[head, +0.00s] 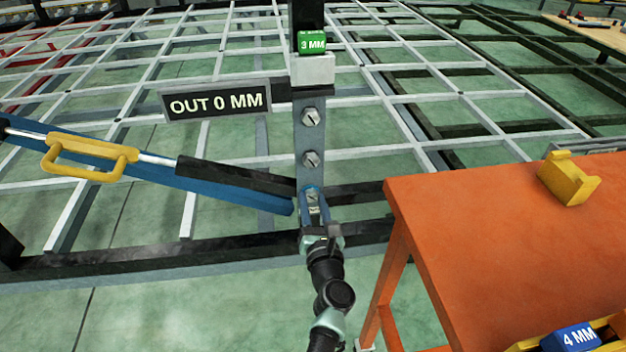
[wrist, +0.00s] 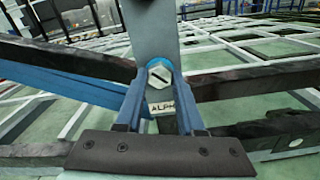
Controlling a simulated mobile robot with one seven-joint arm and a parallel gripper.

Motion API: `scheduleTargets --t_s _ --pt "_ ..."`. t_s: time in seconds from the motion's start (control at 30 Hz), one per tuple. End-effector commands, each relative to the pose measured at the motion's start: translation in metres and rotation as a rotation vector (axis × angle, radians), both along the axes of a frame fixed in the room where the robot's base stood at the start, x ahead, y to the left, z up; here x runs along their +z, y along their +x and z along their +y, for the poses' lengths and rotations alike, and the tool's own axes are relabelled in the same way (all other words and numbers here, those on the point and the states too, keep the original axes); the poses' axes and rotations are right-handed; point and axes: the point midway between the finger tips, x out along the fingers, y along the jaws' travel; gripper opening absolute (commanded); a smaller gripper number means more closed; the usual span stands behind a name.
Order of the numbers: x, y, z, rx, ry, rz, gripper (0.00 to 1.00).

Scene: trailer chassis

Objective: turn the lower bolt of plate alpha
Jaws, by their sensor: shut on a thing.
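Plate alpha (head: 309,138) is a grey upright plate on the chassis frame. Two slotted bolts show above, the upper bolt (head: 311,117) and the middle bolt (head: 310,159). My gripper (head: 313,194) is at the plate's lower end with its blue fingers around the lower bolt. In the wrist view the lower bolt (wrist: 159,77) is a pale hex head with a dark slanted slot. The blue fingertips of my gripper (wrist: 159,70) are shut on it from both sides. A label (wrist: 162,108) reading "ALPH", its end hidden, sits below the bolt.
A sign (head: 216,101) reads "OUT 0 MM". A green "3 MM" block (head: 312,43) sits atop the plate. A blue bar (head: 220,194) and yellow-handled turnbuckle (head: 88,150) lie left. An orange table (head: 470,230) at right carries a yellow holder (head: 568,180) and blue "4 MM" block (head: 571,339).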

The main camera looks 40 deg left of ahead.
Motion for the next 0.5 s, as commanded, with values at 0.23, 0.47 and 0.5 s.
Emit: scheduleTargets --t_s 0.23,0.47,0.5 --pt "-0.0046 -0.0009 -0.0025 -0.005 0.099 0.131 0.0" --pt "-0.0051 -0.001 -0.0024 -0.004 0.153 0.192 0.0" --pt "-0.0054 -0.0011 -0.0025 -0.004 0.158 0.199 0.0"
